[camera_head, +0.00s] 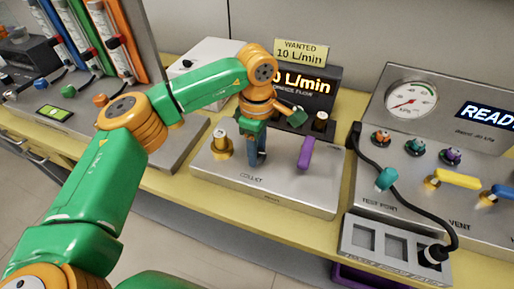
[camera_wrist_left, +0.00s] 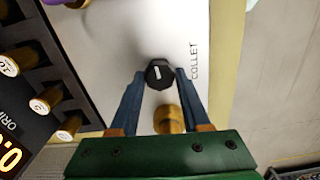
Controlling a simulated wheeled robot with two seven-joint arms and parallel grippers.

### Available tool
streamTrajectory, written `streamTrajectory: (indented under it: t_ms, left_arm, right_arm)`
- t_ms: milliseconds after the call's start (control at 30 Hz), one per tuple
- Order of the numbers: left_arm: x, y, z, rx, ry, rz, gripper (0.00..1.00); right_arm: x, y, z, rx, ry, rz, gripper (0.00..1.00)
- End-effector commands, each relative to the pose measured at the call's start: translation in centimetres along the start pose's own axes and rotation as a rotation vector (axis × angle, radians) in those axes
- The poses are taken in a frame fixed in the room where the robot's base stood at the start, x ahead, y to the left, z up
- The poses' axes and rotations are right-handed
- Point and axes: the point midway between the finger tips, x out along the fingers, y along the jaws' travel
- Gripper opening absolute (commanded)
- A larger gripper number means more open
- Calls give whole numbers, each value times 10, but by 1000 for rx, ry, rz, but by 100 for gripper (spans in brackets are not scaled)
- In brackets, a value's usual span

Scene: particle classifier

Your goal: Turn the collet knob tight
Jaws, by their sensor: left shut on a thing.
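The collet knob (camera_wrist_left: 159,73) is a black, many-sided knob with a white mark on top, beside the word COLLET on the pale metal panel. My left gripper (camera_wrist_left: 158,76) has its two blue fingers on either side of the knob, shut on it. In the head view my left gripper (camera_head: 257,158) points down at the middle of the metal panel (camera_head: 290,196), and its fingers hide the knob there. My right gripper is in neither view.
A brass fitting (camera_head: 221,146) stands just left of the gripper, and a purple lever (camera_head: 306,152) to its right. Behind is a display (camera_head: 303,83) reading 10 L/min. A gauge box (camera_head: 408,100) and a black hose (camera_head: 420,205) are at right.

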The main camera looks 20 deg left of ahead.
Motion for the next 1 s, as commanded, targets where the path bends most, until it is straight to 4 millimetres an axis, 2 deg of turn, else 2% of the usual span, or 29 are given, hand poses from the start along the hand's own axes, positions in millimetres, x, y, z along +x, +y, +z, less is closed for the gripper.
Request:
streamTrajectory:
  t_ms: [667,700,767,800,1000]
  left_arm:
    - [0,0,0,51,-1,0,0]
    - [0,0,0,51,-1,0,58]
    - [0,0,0,51,-1,0,74]
    - [0,0,0,51,0,0,77]
    - [0,0,0,50,0,0,77]
  right_arm:
    - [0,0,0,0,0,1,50]
    - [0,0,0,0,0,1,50]
    - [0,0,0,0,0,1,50]
    - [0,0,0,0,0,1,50]
    - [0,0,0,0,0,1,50]
